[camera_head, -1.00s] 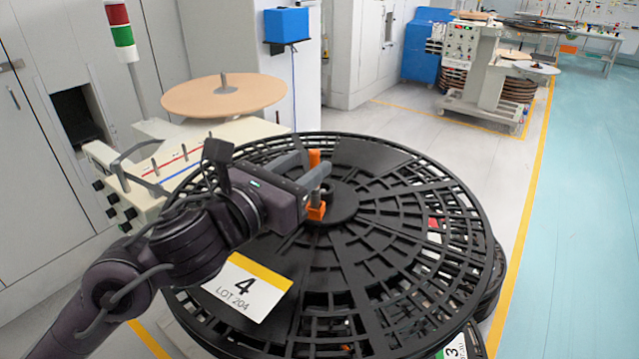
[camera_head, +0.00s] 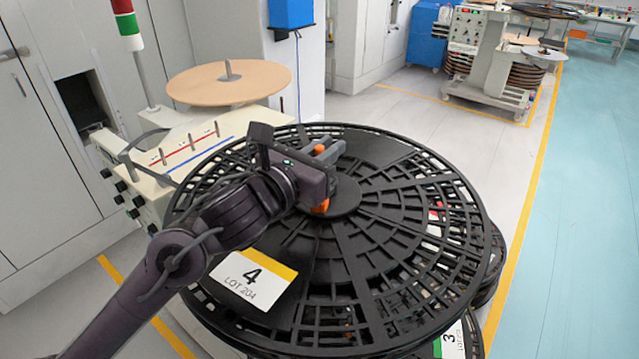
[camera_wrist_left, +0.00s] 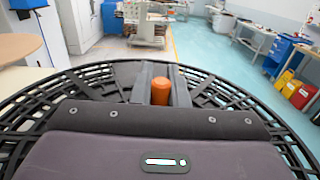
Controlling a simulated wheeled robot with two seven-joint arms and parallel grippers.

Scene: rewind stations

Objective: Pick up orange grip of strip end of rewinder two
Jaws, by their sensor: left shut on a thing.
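My left gripper (camera_head: 325,155) reaches in from the left over the hub of the large black slotted reel (camera_head: 420,185). Its jaws are shut on an orange grip (camera_head: 320,207), whose lower part shows below the gripper. In the left wrist view the orange grip (camera_wrist_left: 160,91) stands between the two grey fingers. The strip itself cannot be made out, and the gripper body hides part of the hub. My right gripper is not in view.
A cream rewinder (camera_head: 195,150) with a tan disc (camera_head: 228,84) stands behind the reel at left. A lot 4 label (camera_head: 252,280) lies on the reel. Another station (camera_head: 490,60) stands far back. The blue floor (camera_head: 580,200) at right is clear.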

